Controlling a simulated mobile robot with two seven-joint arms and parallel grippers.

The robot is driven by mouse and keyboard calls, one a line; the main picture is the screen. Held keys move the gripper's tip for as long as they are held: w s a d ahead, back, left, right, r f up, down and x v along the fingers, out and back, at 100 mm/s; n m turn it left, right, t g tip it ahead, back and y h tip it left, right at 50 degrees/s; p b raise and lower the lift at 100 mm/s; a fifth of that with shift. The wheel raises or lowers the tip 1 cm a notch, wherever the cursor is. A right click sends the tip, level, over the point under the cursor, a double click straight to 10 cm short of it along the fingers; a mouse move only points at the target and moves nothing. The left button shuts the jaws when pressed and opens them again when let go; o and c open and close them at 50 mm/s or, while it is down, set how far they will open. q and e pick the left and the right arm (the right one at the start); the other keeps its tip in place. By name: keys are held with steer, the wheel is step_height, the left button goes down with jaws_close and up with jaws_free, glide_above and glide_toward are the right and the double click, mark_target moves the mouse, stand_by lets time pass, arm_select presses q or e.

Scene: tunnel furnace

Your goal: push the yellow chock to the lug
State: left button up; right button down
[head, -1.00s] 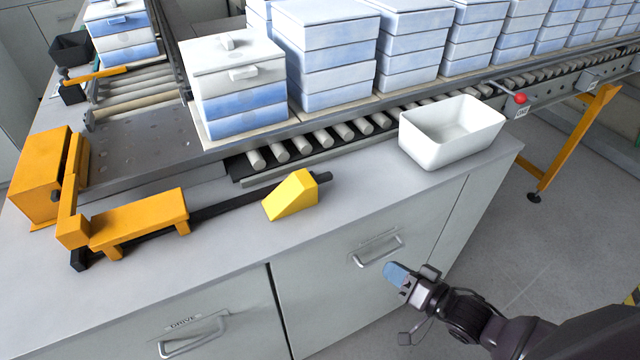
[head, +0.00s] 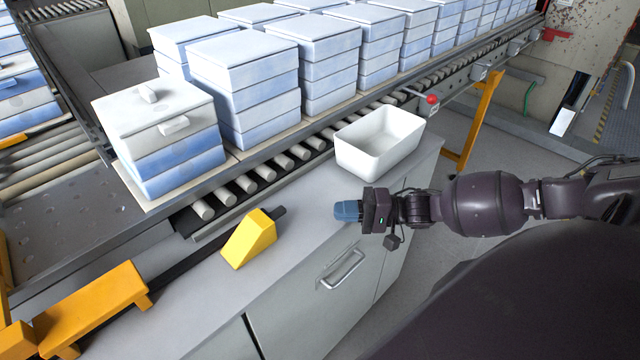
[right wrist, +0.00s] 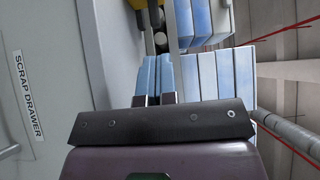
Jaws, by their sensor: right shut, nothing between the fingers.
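The yellow chock (head: 249,240) is a wedge on the grey bench top, seated at the dark rail (head: 190,262). It also shows in part at the top edge of the right wrist view (right wrist: 137,4). My right gripper (head: 340,210) is shut and empty, to the right of the chock and apart from it. Its blue fingers lie together in the right wrist view (right wrist: 156,70). An orange bracket (head: 92,306) stands at the lower left; I cannot tell whether it is the lug. My left gripper is not in view.
A white open bin (head: 378,142) stands on the bench behind my right gripper. A roller conveyor (head: 262,172) carries stacks of blue-white boxes (head: 243,92) behind the chock. A red knob (head: 432,99) sticks out at the conveyor edge. The bench front has drawers with handles (head: 343,269).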

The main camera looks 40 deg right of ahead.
mark_target(272, 222)
steer(key=x, duration=0.9)
steer(key=a, duration=0.3)
steer(key=shift+s+p, duration=0.3)
steer(key=shift+p, duration=0.1)
steer(key=shift+a, duration=0.45)
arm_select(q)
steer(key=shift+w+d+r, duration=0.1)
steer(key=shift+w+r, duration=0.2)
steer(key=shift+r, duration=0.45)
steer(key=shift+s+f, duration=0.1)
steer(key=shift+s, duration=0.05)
